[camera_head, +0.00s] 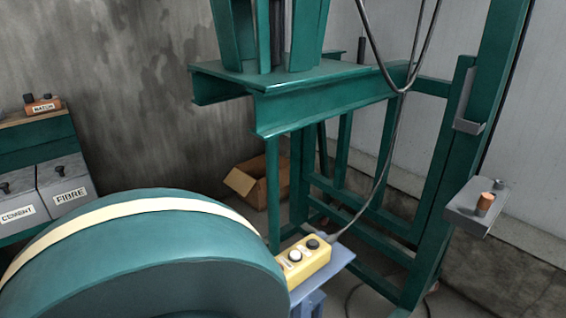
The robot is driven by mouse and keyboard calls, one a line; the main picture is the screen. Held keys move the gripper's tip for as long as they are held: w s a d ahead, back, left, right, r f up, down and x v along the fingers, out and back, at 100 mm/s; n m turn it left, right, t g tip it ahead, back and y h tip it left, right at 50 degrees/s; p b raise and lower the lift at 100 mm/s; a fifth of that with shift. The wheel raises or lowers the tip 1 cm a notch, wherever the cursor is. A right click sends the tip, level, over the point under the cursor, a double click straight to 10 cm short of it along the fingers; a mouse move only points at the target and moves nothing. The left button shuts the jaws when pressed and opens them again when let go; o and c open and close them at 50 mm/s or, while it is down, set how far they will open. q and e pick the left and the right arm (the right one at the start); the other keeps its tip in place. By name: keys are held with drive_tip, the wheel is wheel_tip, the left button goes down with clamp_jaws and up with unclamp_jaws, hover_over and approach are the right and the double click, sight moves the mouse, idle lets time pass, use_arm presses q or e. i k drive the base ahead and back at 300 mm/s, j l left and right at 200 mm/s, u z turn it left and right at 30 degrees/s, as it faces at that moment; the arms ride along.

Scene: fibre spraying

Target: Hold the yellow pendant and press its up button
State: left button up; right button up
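The yellow pendant (312,264) lies on a small blue-grey stand (337,258), just past the right edge of the large green drum. Its top face has a pale button (295,256) nearer the drum and a dark button (313,244) nearer the cable end. White labels sit beside the buttons, too small to read, so I cannot tell which is up. A grey cable rises from its far end. The drum may hide its near end. Neither of my grippers is in view.
A large green drum (160,262) with a cream band fills the lower left. A green steel frame (300,92) stands behind the pendant. A grey bracket with an orange-brown knob (484,204) is at the right. A cardboard box (262,183) and bins labelled CEMENT and FIBRE (68,190) are farther back.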

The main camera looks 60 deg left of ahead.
sight(312, 243)
drive_tip(key=i+u, duration=0.1)
drive_tip(key=u, duration=0.3)
drive_tip(key=l+u, duration=0.1)
drive_tip(key=u, duration=0.35)
drive_tip(key=i+l+u, duration=0.15)
drive_tip(key=u, duration=0.25)
drive_tip(key=l+u, duration=0.1)
drive_tip(key=u, duration=0.3)
